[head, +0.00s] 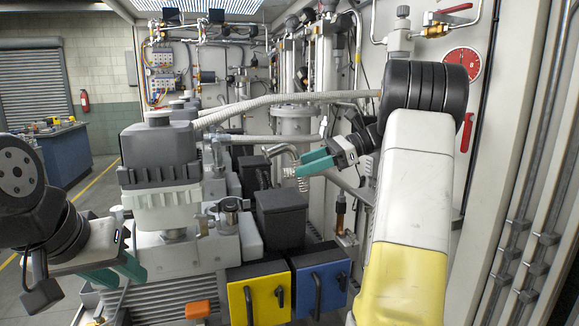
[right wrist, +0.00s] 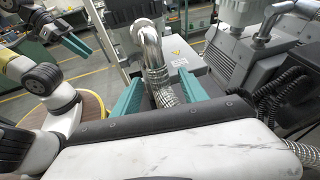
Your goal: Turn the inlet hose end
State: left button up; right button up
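The inlet hose end is a shiny ribbed metal hose (right wrist: 163,92) joined to a bent metal pipe (right wrist: 150,40); the bent pipe also shows in the head view (head: 281,150). My right gripper (right wrist: 159,77) is open, with one teal finger on each side of the ribbed hose and visible gaps to it. In the head view my right gripper (head: 303,169) is beside the bent pipe, with part of the ribbed section below it. My left gripper (head: 122,271) is open and empty at the lower left, away from the hose; it also shows in the right wrist view (right wrist: 92,44).
A large grey pump (head: 160,180) stands left of the pipe. A dark box (head: 282,218) and yellow (head: 259,298) and blue (head: 322,286) boxes stand below. A long grey hose (head: 270,101) runs above. The right wall is close to my right arm.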

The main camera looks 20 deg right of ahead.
jog(key=shift+d, duration=0.1)
jog(key=shift+v, duration=0.85)
jog(key=v, duration=0.5)
jog(key=shift+s+d+r, duration=0.15)
jog(key=shift+d+r, duration=0.1)
jog(key=shift+d, duration=0.05)
jog(key=shift+d, duration=0.1)
dwell(0.4)
jog(key=shift+d, duration=0.1)
